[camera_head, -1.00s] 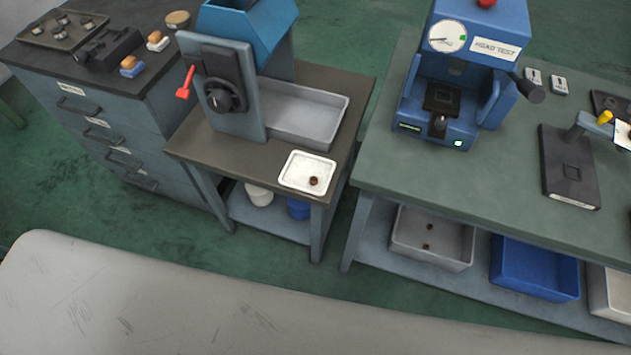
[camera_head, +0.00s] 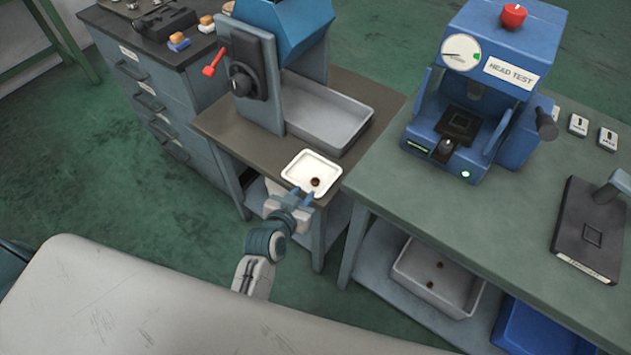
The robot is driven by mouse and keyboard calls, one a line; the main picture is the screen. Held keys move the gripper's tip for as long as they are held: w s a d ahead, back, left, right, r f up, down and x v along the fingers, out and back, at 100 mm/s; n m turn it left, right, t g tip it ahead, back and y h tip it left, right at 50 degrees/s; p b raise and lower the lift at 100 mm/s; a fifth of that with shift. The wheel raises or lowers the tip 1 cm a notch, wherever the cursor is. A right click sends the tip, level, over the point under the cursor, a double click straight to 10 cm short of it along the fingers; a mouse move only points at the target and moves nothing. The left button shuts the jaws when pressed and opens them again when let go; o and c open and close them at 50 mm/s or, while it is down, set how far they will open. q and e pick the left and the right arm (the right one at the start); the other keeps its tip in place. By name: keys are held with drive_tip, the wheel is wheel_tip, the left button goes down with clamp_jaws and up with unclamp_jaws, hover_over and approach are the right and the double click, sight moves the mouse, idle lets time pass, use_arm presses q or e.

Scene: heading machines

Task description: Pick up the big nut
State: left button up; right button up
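A small brown piece (camera_head: 316,182), perhaps a nut, lies in the white tray (camera_head: 297,163) at the front of the brown-topped bench. It is too small to tell its exact shape. Two more small brown pieces (camera_head: 434,275) lie in a grey bin on the lower shelf of the right bench. I cannot tell which one is the big nut. My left gripper (camera_head: 302,194) is at the near edge of the white tray, with its two blue fingertips apart and nothing visible between them. The brown piece lies just beyond the fingertips. My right gripper is not in view.
A blue and grey machine (camera_head: 245,75) with a red lever stands behind the tray, beside a grey bin (camera_head: 325,115). A blue head tester (camera_head: 480,85) stands on the green bench (camera_head: 400,185) at right. A pale rounded surface (camera_head: 170,300) fills the foreground.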

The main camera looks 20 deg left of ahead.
sight(315, 180)
use_arm(q)
drive_tip(key=x, duration=0.3)
drive_tip(key=shift+w+d+f+p, duration=0.1)
drive_tip(key=shift+w+d+p, duration=0.05)
drive_tip(key=shift+p, duration=0.15)
drive_tip(key=x, duration=0.2)
drive_tip(key=p+x, duration=0.1)
drive_tip(key=x, duration=0.1)
drive_tip(key=shift+f, duration=0.25)
drive_tip(key=shift+w+f, duration=0.15)
drive_tip(key=shift+c, duration=0.5)
clamp_jaws()
